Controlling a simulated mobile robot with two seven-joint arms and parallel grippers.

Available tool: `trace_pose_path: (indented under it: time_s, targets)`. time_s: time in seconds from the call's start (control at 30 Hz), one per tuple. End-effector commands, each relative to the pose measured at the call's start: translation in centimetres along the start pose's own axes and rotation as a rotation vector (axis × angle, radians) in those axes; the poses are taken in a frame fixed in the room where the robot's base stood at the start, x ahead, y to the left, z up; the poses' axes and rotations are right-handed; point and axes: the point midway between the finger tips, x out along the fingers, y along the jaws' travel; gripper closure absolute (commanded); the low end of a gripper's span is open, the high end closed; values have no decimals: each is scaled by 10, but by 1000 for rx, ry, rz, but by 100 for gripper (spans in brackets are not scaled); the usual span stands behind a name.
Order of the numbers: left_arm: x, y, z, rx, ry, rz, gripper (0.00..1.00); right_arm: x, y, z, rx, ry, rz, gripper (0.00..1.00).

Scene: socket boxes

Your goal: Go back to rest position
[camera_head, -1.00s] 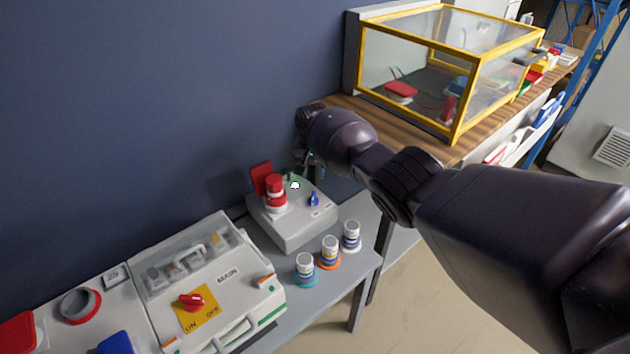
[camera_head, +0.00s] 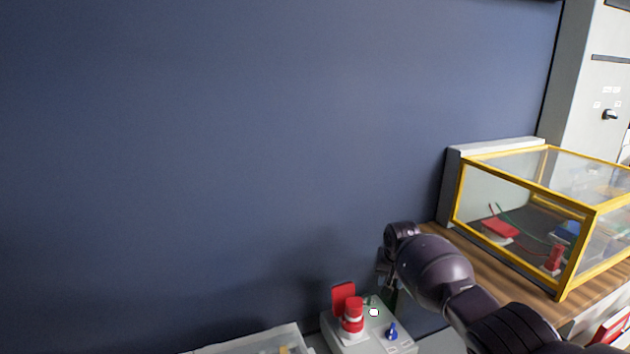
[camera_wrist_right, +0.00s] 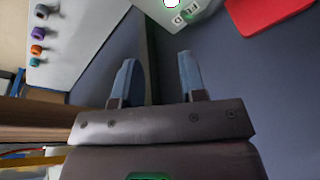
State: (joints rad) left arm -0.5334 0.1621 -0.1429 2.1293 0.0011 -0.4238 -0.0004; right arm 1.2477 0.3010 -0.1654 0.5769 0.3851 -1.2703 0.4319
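My right arm comes in from the lower right in the head view, and its gripper (camera_head: 384,268) is beside the grey socket box at the wall. In the right wrist view the right gripper (camera_wrist_right: 158,75) has its two blue-grey fingers apart with nothing between them. The grey socket box (camera_head: 346,345) carries a raised red cover (camera_head: 343,297), a red and white plug (camera_head: 353,315), a white round part (camera_head: 374,312) and a blue switch (camera_head: 392,331). In the wrist view the box (camera_wrist_right: 164,13) and red cover (camera_wrist_right: 262,12) are at the top. My left gripper is not in view.
A yellow-framed clear case (camera_head: 522,190) stands on a wooden counter (camera_head: 520,305) at the right. A dark blue wall (camera_head: 220,150) fills the left and middle.

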Motion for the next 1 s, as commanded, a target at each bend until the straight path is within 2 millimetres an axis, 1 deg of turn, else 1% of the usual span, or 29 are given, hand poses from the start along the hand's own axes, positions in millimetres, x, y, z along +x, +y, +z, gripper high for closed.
trace_pose_path:
  time_s: [0.03,0.1,0.2,0.27,0.37,0.47,0.5,0.67,0.87,1.0]
  targets:
    - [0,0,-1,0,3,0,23,-16,-12,-16,-45,81,-27,62]
    - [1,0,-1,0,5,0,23,-35,-29,-33,-105,184,-60,62]
    - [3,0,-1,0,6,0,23,-61,-51,-51,-193,336,-104,62]
    - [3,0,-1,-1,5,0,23,-72,-60,-54,-243,421,-126,62]
    - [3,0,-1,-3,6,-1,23,-85,-69,-51,-318,555,-158,62]
    - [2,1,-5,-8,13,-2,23,-93,-72,-37,-386,678,-185,62]
    - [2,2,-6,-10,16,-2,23,-95,-72,-30,-408,722,-193,62]
    - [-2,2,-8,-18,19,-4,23,-99,-63,6,-473,861,-216,62]
    - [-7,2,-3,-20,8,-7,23,-101,-42,60,-516,985,-227,62]
    - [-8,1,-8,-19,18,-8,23,-102,-22,100,-528,1045,-227,62]
